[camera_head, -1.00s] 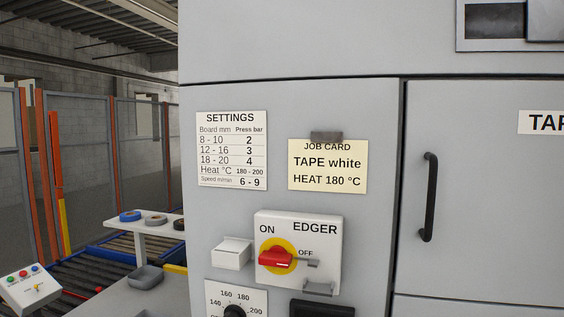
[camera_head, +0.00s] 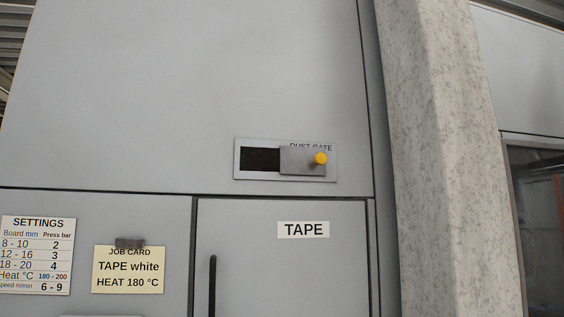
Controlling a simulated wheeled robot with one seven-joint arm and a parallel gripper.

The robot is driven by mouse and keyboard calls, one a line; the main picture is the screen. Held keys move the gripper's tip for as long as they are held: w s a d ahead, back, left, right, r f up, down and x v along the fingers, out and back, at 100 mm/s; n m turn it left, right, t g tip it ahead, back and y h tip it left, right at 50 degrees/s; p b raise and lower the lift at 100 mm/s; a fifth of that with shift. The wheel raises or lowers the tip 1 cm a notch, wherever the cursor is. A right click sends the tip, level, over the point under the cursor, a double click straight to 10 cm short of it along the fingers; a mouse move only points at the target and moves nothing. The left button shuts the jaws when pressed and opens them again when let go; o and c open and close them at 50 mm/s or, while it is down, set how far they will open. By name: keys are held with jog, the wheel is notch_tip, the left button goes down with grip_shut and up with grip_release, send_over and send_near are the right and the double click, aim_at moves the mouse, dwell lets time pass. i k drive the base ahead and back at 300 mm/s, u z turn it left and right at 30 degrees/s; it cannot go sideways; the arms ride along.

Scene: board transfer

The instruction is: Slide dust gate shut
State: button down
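The dust gate (camera_head: 298,165) is a grey sliding plate with a yellow knob (camera_head: 320,158) at its right side. It sits in a light metal frame (camera_head: 237,170) on the upper grey cabinet, under a partly covered "DUST GATE" label. The plate is at the right of the frame. The dark opening (camera_head: 260,159) shows uncovered at the left. My gripper is not in this view.
Below is a door with a "TAPE" label (camera_head: 303,230) and a black handle (camera_head: 212,285). A settings sheet (camera_head: 36,254) and a yellow job card (camera_head: 128,271) are at the lower left. A grey pillar (camera_head: 450,160) stands right of the gate.

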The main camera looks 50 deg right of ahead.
aim_at(294, 160)
jog(key=z, duration=1.3)
jog(key=i, duration=0.3)
jog(key=z, duration=0.35)
